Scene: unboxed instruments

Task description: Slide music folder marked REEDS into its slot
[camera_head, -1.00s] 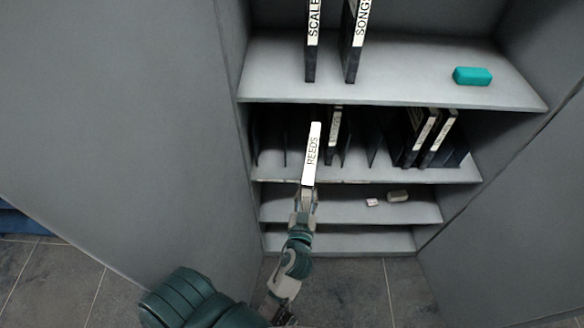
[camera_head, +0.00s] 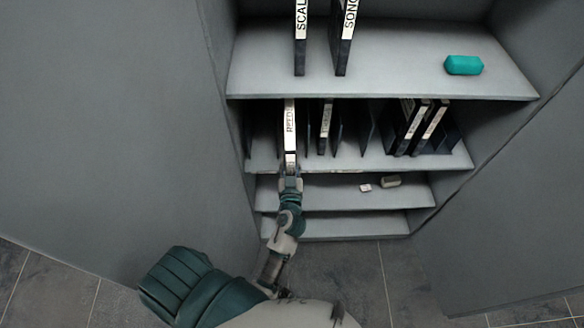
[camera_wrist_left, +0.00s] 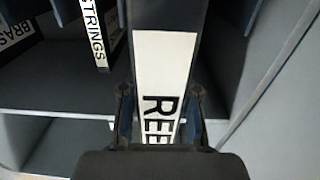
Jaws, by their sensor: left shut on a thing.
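The REEDS folder (camera_head: 290,130) is a dark folder with a white spine label. It stands upright at the left part of the middle shelf, partly in among the dark dividers. In the left wrist view its label (camera_wrist_left: 163,75) is close up between my fingers, with the lower letters hidden. My left gripper (camera_head: 290,172) is shut on the lower end of its spine, at the shelf's front edge; the fingers also show in the left wrist view (camera_wrist_left: 160,115). How deep the folder sits cannot be told. My right gripper is not in view.
The middle shelf (camera_head: 350,164) holds several dividers, the STRINGS folder (camera_wrist_left: 94,35) right of REEDS, and two more labelled folders further right. SCALES (camera_head: 300,40) and SONGS (camera_head: 345,40) folders stand above, beside a teal block (camera_head: 463,65). Small erasers (camera_head: 390,181) lie below. Cabinet walls flank both sides.

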